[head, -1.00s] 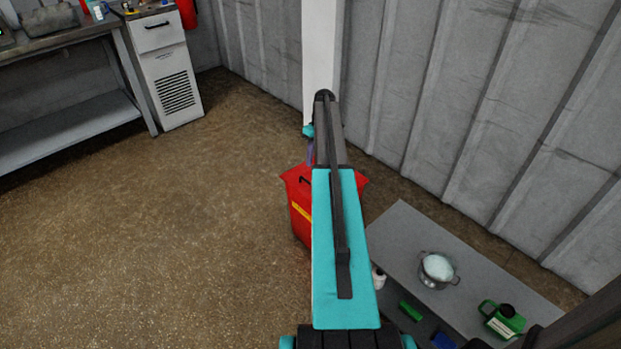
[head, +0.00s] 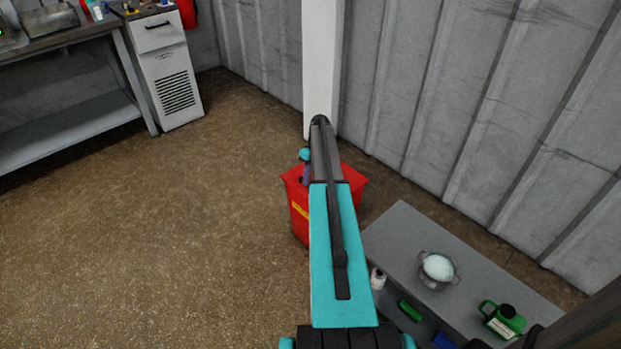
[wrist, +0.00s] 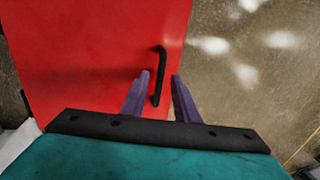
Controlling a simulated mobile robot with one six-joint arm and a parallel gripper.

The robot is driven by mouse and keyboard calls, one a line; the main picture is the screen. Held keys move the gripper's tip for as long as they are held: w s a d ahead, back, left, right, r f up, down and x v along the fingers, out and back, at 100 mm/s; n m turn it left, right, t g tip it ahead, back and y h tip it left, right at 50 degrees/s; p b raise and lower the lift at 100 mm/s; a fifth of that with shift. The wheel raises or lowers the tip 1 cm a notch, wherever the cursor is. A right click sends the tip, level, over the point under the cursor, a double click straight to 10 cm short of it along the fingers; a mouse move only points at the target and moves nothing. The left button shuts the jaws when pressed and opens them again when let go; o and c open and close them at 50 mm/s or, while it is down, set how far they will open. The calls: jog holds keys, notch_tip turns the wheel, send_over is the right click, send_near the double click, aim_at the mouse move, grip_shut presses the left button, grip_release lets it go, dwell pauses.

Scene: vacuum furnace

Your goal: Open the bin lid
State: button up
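The red bin (head: 300,220) stands on the floor in the head view, partly hidden behind my arm. Its flat red lid (wrist: 95,50) fills the left of the wrist view and lies closed. A black bar handle (wrist: 158,75) stands near the lid's right edge. My gripper (wrist: 160,80) has two purple fingers, set apart, one on each side of the handle's lower end in the picture. I cannot tell whether they touch it. In the head view my gripper is mostly hidden by the arm, over the lid.
A grey table (head: 400,222) with a pot (head: 437,268) and a green can (head: 502,320) stands right of the bin. A white pillar (head: 321,60) and the ribbed wall (head: 420,90) are behind. The floor (head: 180,230) to the left is clear.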

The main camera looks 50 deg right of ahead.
jog(key=shift+c, duration=0.4)
grip_shut()
jog(key=shift+w+r, duration=0.1)
jog(key=shift+r, duration=0.05)
